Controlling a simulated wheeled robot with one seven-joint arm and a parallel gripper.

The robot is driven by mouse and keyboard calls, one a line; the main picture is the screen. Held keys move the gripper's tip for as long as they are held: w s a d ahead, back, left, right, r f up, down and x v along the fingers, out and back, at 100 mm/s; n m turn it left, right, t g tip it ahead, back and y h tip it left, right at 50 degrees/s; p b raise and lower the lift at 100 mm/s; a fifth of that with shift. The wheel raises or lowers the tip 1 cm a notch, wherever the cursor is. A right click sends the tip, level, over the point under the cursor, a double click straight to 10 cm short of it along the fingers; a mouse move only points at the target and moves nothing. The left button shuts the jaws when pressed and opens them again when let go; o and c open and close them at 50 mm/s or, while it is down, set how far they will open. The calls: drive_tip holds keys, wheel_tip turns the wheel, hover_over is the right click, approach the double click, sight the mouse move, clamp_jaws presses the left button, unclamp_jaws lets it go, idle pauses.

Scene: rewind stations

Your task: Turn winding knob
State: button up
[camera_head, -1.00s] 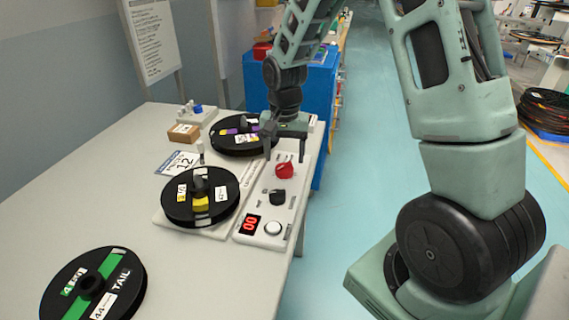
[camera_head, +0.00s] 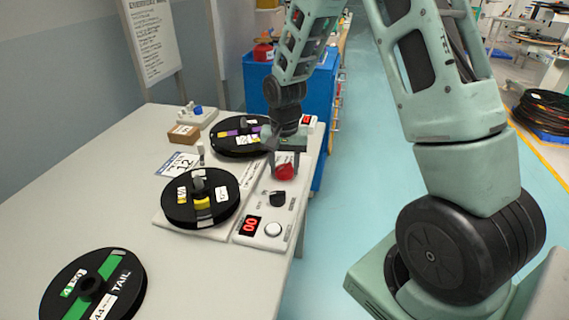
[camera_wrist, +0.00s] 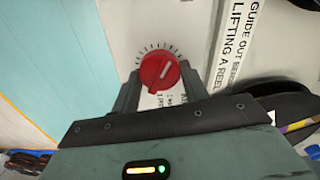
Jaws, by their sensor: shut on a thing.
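The winding knob is the red dial (camera_head: 285,172) on the pale control panel (camera_head: 247,240). In the wrist view the red knob (camera_wrist: 160,72) has a white pointer line and sits in a ring of tick marks. My gripper (camera_head: 284,168) is down over it from the far side. In the wrist view my gripper (camera_wrist: 165,85) has one finger on each side of the knob, shut on it. A black selector knob (camera_head: 277,198), a red display reading 00 (camera_head: 250,225) and a white round button (camera_head: 273,229) are nearer on the same panel.
A black reel (camera_head: 201,215) sits left of the panel, another reel (camera_head: 236,150) behind it. A third reel with green label (camera_head: 75,300) lies at the table's front left. A blue cabinet (camera_head: 325,85) stands behind.

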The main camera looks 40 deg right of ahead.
sight(284, 166)
drive_tip(key=shift+r+n+p, duration=0.2)
drive_tip(key=shift+n+p, duration=0.4)
drive_tip(key=shift+n, duration=0.4)
drive_tip(key=shift+f+n+p, duration=0.15)
drive_tip(key=shift+n+p, duration=0.15)
drive_tip(key=shift+n, duration=0.8)
drive_tip(key=o, duration=1)
wheel_tip(284, 166, up, 17)
drive_tip(key=shift+r, duration=0.2)
